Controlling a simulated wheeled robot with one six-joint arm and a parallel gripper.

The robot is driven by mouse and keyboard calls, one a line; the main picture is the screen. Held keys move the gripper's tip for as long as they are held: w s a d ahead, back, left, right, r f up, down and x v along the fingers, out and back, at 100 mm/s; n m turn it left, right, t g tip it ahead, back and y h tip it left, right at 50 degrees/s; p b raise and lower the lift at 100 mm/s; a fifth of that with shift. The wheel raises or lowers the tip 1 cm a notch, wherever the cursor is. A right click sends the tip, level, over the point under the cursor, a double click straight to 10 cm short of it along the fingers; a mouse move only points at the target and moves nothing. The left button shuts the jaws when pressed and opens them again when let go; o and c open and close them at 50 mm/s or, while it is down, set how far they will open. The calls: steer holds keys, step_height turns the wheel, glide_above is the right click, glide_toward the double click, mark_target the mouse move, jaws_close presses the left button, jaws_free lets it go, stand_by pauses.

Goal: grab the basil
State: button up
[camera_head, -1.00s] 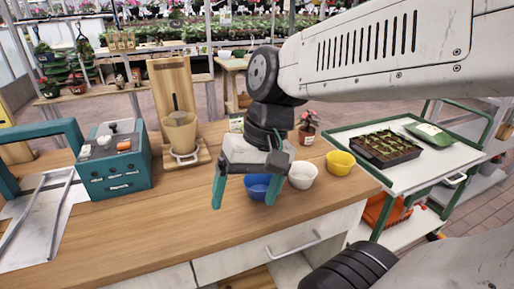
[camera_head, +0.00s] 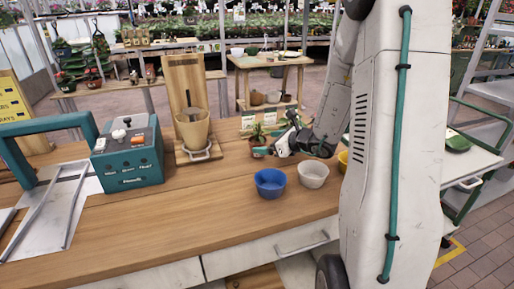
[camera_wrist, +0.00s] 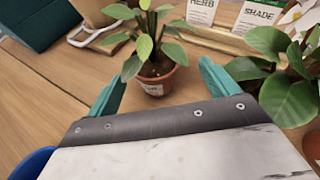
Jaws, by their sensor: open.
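A leafy green plant in a small terracotta pot (camera_wrist: 155,82) with a pale label stands on the wooden counter, just beyond and between my fingertips in the wrist view. I take it for the basil, but its label is too small to read. In the head view this plant (camera_head: 257,138) is partly hidden by my gripper (camera_head: 276,146). In the wrist view my gripper (camera_wrist: 160,86) is open with teal fingers, one to each side of the pot. I cannot tell whether they touch it.
A second leafy potted plant (camera_wrist: 285,65) is close to my right finger. HERB (camera_wrist: 201,12) and SHADE (camera_wrist: 258,16) cards stand behind. A blue bowl (camera_head: 270,183) and white bowl (camera_head: 313,175) are in front; a teal box (camera_head: 128,155) is left.

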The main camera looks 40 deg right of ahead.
mark_target(254, 142)
steer(key=x, duration=0.6)
steer(key=shift+w+a+r, duration=0.15)
steer(key=shift+w+a, duration=0.05)
steer(key=shift+a, duration=0.25)
steer(key=shift+c, duration=0.4)
steer(key=c, duration=1.1)
steer(key=shift+o, duration=0.2)
